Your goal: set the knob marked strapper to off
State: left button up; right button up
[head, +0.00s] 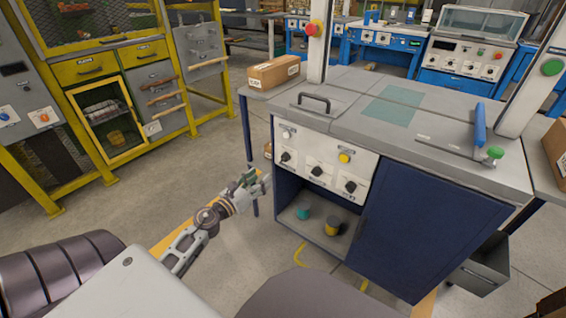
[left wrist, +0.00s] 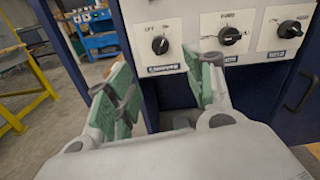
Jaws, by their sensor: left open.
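Three black knobs sit in a row on the white panel (head: 325,165) of a blue cabinet: left knob (head: 286,156), middle knob (head: 316,171) and right knob (head: 350,186). In the left wrist view the left knob (left wrist: 160,44), middle knob (left wrist: 229,36) and right knob (left wrist: 290,29) have small blue labels below. The label print is too blurred for me to tell surely which reads strapper. My left gripper (head: 253,183) is open and empty, in front of and below the panel's left end, apart from the knobs. Its green-padded fingers (left wrist: 165,82) straddle the area below the left knob.
A yellow button (head: 344,157) sits above the knobs. The open shelf below holds a teal cup (head: 303,212) and a dark-and-yellow cup (head: 332,226). A cardboard box (head: 274,72) stands behind left.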

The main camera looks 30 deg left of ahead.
pick_arm(q)
jog(key=shift+w, duration=0.15)
jog(key=p, duration=0.1)
send_near(282, 160)
jog(key=shift+w, duration=1.8)
jog(key=shift+w+d+r+p, duration=0.1)
jog(key=shift+w+p, duration=0.1)
jog(key=shift+w, duration=0.6)
jog(key=shift+w+d+p, duration=0.15)
jog(key=shift+w, duration=0.65)
jog(key=shift+w+d, duration=0.15)
jog(key=shift+w, duration=1.45)
pick_arm(e)
jog(key=shift+s+d+r+g, duration=0.1)
jog(key=shift+d+r+g, duration=0.05)
jog(key=shift+r, duration=0.5)
jog(key=shift+d+r+g, duration=0.15)
jog(key=shift+r, duration=0.45)
pick_arm(q)
jog(key=c, duration=1)
pick_arm(e)
jog(key=shift+a+r, duration=0.1)
jog(key=shift+a, duration=0.05)
